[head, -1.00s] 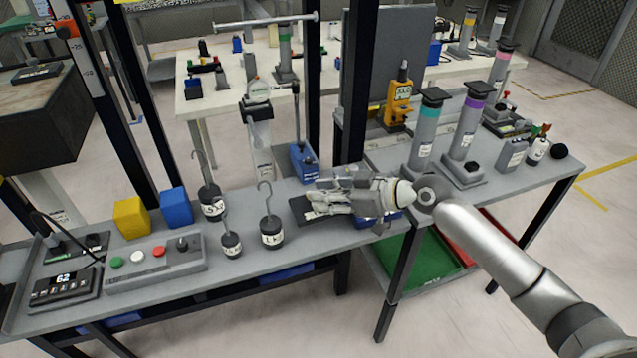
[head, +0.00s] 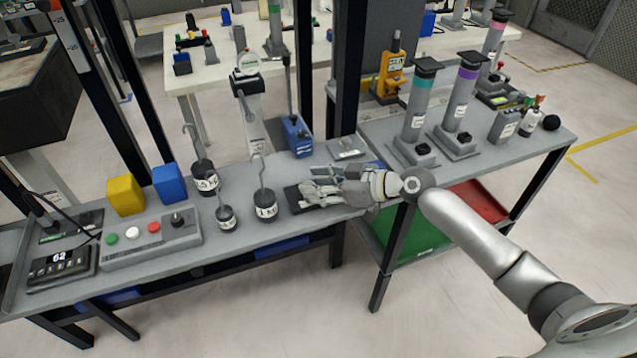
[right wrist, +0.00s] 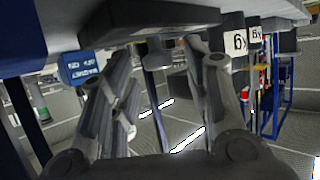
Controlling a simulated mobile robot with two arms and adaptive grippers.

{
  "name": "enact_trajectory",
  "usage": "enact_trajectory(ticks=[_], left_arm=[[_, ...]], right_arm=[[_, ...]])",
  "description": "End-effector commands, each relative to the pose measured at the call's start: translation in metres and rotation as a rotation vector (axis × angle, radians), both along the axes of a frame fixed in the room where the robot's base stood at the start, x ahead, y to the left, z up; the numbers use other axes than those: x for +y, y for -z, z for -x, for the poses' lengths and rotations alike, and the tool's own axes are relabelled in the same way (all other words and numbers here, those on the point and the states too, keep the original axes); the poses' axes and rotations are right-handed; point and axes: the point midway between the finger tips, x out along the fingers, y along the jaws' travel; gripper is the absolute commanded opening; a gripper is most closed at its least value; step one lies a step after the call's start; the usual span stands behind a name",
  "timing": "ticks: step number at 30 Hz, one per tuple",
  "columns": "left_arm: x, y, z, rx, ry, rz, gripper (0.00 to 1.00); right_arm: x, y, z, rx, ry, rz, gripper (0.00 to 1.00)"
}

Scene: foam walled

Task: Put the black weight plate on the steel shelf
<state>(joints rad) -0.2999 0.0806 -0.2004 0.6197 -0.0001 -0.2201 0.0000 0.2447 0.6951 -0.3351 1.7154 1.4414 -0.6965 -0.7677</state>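A dark flat slab (head: 295,199), which I take to be the black weight plate, lies on the grey bench top (head: 240,232), partly hidden by my right gripper (head: 308,192). My right gripper is just over the bench, its fingers over the right part of the slab. In the right wrist view its fingers (right wrist: 165,85) are spread apart, with a dark slab (right wrist: 112,36) and its knob-like part (right wrist: 163,52) beyond the tips. I cannot tell whether they touch. Which surface is the steel shelf is unclear. My left gripper is out of view.
Several hooked weights, including one (head: 264,206) close left of the slab, stand on the bench. A blue box (head: 298,136) and a grey plate (head: 347,148) are behind the gripper. Two tall cylinders (head: 418,110) stand on the right bench, above a green tray (head: 420,230).

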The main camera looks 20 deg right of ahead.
Motion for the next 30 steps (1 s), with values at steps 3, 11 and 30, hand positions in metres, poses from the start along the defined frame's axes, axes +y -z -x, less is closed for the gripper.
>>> enact_trajectory(ticks=[3,11,30], left_arm=[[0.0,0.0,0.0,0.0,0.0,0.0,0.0],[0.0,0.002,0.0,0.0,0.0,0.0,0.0],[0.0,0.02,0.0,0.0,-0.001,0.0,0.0]], right_arm=[[0.0,0.0,0.0,0.0,0.0,0.0,0.45],[-0.006,-0.002,0.004,-0.001,0.002,0.001,0.45],[-0.075,-0.04,0.069,0.003,0.001,0.0,0.45]])
